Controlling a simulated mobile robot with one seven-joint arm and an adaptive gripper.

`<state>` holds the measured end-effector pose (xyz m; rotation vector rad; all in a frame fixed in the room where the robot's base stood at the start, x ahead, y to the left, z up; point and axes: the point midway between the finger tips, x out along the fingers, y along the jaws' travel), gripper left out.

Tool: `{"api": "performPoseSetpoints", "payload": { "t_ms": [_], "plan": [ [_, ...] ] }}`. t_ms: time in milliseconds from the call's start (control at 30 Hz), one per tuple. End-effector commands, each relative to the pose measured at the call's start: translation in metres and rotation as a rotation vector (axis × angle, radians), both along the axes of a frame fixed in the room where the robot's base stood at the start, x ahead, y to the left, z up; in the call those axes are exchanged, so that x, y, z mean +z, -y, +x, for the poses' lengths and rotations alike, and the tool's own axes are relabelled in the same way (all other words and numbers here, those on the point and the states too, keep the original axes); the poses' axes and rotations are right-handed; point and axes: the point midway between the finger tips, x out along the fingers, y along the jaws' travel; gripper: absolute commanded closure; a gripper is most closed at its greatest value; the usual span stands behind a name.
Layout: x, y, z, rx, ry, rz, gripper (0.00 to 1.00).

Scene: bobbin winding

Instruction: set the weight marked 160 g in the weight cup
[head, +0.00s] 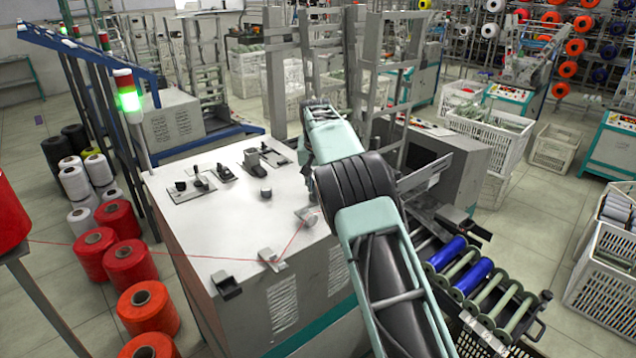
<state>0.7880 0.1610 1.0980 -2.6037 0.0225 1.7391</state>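Several small dark metal pieces stand on the white cabinet top (225,235). One is a short grey cylinder (266,192) standing alone. Others sit on dark plates: a group (192,187) at the left, a piece (224,173) in the middle and a taller block (252,158) at the back. No marking is readable, so I cannot tell which is the 160 g weight or which part is the weight cup. A small round metal part (309,217) is at the right edge, beside my arm. My gripper does not show; my arm hides part of the machine.
A red thread runs over a guide block (271,258) on the cabinet top. A lit green signal lamp (129,100) stands at its back left corner. Red bobbins (125,262) stand on the floor at left. A roller rack with blue bobbins (473,276) lies right of my arm.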

Motion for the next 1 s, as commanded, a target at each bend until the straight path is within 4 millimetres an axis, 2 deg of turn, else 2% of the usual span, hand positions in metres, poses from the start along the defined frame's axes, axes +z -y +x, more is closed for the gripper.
{"api": "performPoseSetpoints", "payload": {
  "t_ms": [433,467,600,867,1000],
  "plan": [
    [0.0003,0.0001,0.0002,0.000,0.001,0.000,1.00],
    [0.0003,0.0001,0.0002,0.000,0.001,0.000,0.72],
    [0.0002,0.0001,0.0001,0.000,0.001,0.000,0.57],
    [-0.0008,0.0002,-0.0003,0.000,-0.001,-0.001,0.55],
    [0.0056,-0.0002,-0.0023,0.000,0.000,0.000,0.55]
  ]
}}
